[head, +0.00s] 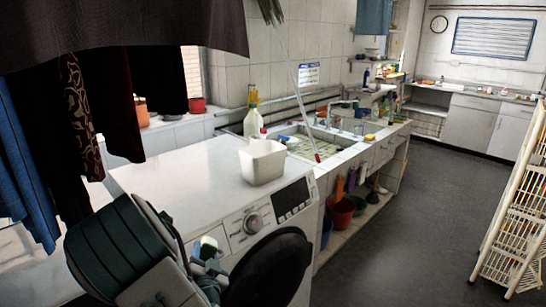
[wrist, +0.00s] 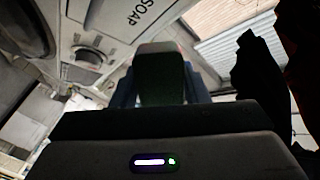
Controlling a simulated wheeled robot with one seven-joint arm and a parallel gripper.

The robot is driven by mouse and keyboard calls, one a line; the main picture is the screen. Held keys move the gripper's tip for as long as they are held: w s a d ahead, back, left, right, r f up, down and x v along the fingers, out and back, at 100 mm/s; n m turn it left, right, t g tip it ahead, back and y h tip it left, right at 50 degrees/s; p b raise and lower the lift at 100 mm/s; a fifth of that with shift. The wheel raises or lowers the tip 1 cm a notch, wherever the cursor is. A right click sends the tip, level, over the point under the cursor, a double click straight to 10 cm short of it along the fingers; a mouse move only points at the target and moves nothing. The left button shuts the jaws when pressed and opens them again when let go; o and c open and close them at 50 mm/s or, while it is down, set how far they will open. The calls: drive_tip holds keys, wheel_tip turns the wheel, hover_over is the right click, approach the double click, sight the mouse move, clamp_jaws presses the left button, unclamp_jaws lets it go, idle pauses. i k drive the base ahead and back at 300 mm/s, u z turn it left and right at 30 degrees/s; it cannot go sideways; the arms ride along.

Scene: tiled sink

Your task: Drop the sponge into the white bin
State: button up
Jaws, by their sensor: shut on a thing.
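The white bin (head: 262,165) is a small open-topped box standing upright on top of the washing machine (head: 190,180). My gripper (head: 208,262) is at the lower left of the head view, in front of the machine and lower than the bin, apart from it. It is shut on the sponge (head: 208,243), which looks pale and green there. In the wrist view the sponge (wrist: 162,80) is a dark green block with a pale far edge, between the bluish fingers (wrist: 160,88). The fingers partly hide it. The bin's inside is mostly hidden.
Behind the bin stand spray bottles (head: 252,118) and the tiled sink (head: 325,140). Dark clothes (head: 100,90) hang at the upper left. A white wire rack (head: 515,220) stands at the right. The grey floor (head: 410,230) between is clear.

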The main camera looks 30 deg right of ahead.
sight(271, 175)
drive_tip(key=z, duration=0.7)
drive_tip(key=i, duration=0.7)
drive_tip(key=z, duration=0.7)
